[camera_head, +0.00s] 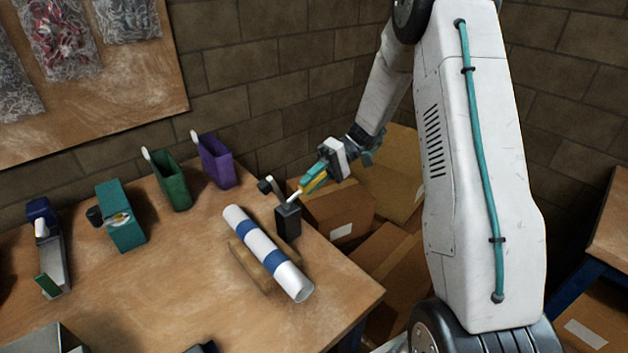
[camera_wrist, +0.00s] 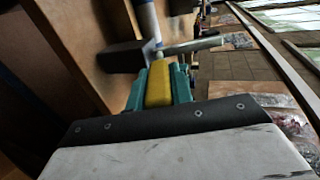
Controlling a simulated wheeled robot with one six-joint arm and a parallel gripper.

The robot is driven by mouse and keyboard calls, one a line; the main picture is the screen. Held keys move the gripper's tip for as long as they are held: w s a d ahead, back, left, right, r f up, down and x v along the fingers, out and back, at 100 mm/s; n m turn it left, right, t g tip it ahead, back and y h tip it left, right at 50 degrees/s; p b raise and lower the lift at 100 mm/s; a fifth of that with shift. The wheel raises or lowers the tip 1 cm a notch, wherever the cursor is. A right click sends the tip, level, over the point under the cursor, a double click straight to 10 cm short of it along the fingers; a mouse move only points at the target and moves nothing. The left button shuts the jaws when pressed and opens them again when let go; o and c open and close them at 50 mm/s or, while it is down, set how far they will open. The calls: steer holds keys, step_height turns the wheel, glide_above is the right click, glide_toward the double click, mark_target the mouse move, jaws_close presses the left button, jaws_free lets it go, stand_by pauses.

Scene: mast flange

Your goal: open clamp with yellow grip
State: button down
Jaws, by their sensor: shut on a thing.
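The clamp (camera_head: 288,220) is a dark block at the right edge of the wooden table, with a pale lever sticking out to the upper right. Its yellow grip (camera_head: 308,187) is between the teal fingers of my gripper (camera_head: 314,179). In the wrist view the yellow grip (camera_wrist: 158,86) fills the space between the two fingers of my gripper (camera_wrist: 160,84). The dark clamp body (camera_wrist: 121,56) and a grey metal bar (camera_wrist: 192,45) show just beyond it. My gripper is shut on the grip. The inner finger faces are hidden.
A white and blue striped tube (camera_head: 262,247) lies on a wooden cradle (camera_head: 246,262) beside the clamp. Purple (camera_head: 216,162), green (camera_head: 172,182) and teal (camera_head: 121,218) holders stand to the left. Cardboard boxes (camera_head: 337,208) sit beyond the table's right edge. A brick wall stands behind.

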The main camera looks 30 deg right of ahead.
steer(key=c, duration=1.2)
jaws_free()
steer(key=shift+c, duration=0.2)
steer(key=v, duration=0.7)
steer(key=shift+d, duration=0.4)
